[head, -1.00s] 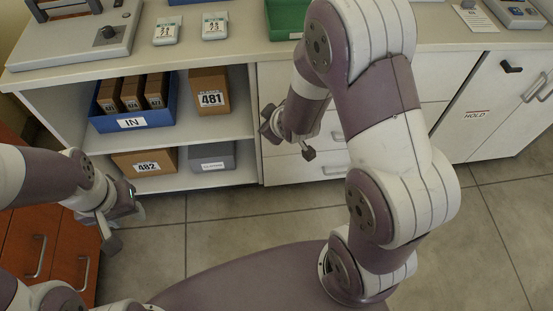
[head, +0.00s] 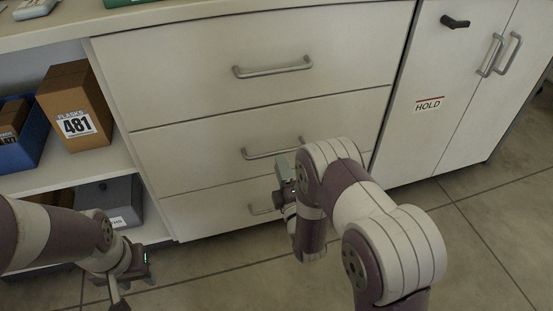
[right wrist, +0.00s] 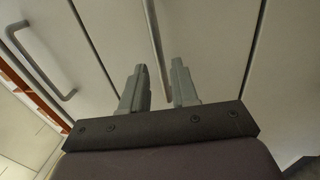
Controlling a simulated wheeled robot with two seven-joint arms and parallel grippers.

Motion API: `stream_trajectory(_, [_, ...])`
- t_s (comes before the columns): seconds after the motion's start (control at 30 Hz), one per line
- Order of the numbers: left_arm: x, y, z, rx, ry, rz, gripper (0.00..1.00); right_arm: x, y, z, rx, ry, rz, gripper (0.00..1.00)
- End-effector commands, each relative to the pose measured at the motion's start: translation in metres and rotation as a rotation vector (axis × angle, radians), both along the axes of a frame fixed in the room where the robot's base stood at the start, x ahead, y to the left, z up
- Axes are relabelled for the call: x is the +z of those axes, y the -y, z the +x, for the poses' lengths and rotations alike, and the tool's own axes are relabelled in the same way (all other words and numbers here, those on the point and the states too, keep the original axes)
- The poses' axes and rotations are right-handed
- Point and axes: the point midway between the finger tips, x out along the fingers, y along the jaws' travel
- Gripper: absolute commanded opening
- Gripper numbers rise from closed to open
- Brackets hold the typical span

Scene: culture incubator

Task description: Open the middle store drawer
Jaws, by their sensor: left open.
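The middle drawer (head: 345,122) is closed flush in the white drawer unit, with a grey bar handle (head: 262,152) on its front. My right gripper (head: 284,180) is just below and in front of that handle and hides part of its right side. In the right wrist view my right gripper (right wrist: 160,85) has its two fingers apart with nothing between the tips. A pale bar (right wrist: 154,35), apparently the middle handle, runs lengthwise ahead of the gap between them. My left gripper (head: 135,265) hangs open and empty at the lower left, away from the drawers.
The top drawer (head: 200,70) and bottom drawer (head: 200,210) are closed. At left, open shelves hold a box marked 481 (head: 75,105), a blue bin (head: 30,140) and a grey box (head: 108,200). At right is a cabinet door with a HOLD label (head: 429,104). Floor in front is clear.

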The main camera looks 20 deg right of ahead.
Motion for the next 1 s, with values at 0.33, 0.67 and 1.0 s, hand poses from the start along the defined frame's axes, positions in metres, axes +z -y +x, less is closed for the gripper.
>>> stream_trajectory(0.33, [-0.023, 0.0, 0.0, 0.0, 0.0, 0.0, 0.43, 0.008, -0.002, 0.047, 0.0, 0.0, 0.001, 0.29])
stream_trajectory(0.67, [-0.022, 0.0, 0.0, 0.0, 0.0, 0.0, 0.43, 0.009, -0.002, 0.05, 0.0, -0.001, 0.001, 0.22])
stream_trajectory(1.0, [-0.022, 0.0, 0.0, 0.0, 0.0, 0.0, 0.43, 0.009, 0.0, 0.05, -0.001, -0.002, 0.001, 0.0])
